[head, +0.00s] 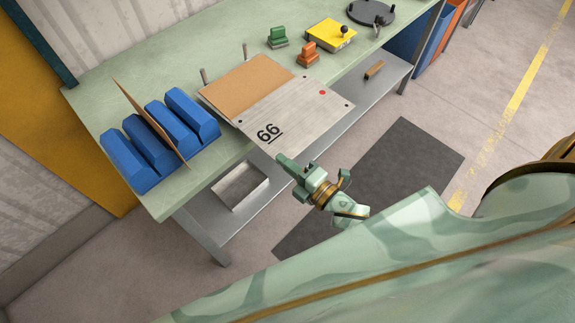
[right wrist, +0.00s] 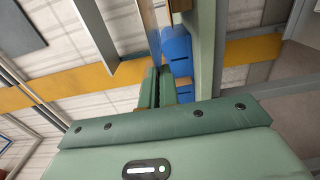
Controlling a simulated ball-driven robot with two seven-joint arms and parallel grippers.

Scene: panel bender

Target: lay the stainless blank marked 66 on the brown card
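The stainless blank (head: 290,115) is a flat grey sheet with a black 66 near its front corner, a red dot and small dark holes. It lies roughly level, reaches out past the bench's front edge, and its back edge meets or overlaps the brown card (head: 248,85). Whether it touches the card I cannot tell. My right gripper (head: 282,160) is at the blank's front corner, its fingers close together on the edge. In the right wrist view the fingers (right wrist: 162,88) are close together, with a thin sheet edge running up from them. My left gripper is out of view.
Blue slotted blocks (head: 160,140) with a brown sheet stand left on the green bench (head: 145,85). Two short pins (head: 245,51) stand behind the card. Green and orange stops (head: 308,54) and a yellow block (head: 331,34) sit to the right. A lower shelf (head: 335,125) carries a tray (head: 240,187).

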